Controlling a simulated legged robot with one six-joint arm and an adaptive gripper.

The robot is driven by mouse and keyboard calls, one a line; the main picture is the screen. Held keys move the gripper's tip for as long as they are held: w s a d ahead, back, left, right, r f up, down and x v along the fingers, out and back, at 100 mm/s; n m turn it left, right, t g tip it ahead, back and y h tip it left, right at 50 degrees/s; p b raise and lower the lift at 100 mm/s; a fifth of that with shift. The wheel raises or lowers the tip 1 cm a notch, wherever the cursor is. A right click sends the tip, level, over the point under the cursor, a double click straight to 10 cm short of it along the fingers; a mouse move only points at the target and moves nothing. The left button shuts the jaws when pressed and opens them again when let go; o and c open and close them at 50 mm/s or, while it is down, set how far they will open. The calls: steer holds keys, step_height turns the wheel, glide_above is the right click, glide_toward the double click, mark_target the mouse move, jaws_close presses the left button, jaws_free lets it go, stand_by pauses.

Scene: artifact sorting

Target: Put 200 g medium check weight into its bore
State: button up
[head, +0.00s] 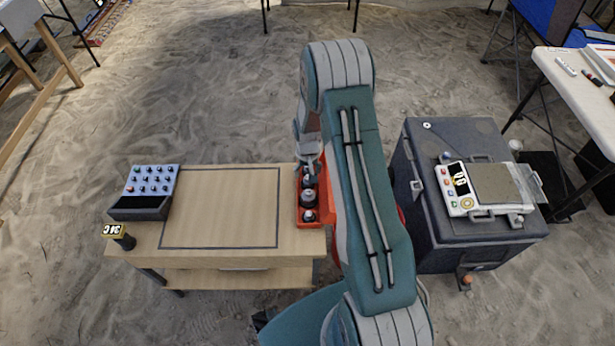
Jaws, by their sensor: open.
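An orange-red block (300,219) sits at the right end of the wooden table. Several dark-topped, silvery check weights stand in a row in it: a rear one (308,181), a middle one (308,198) and a front one (309,215). I cannot tell which is the 200 g medium weight, and the bores are hidden. My gripper (309,165) is open over the rear end of the block, close to the rear weight. Whether it touches that weight cannot be seen. My arm hides the block's right side.
The wooden table (220,258) has a bare outlined area (222,207). A scale (491,184) sits on a grey case (430,236) at the right.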

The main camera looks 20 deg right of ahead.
step_height(320, 180, up, 9)
stand_by(0.3)
stand_by(0.5)
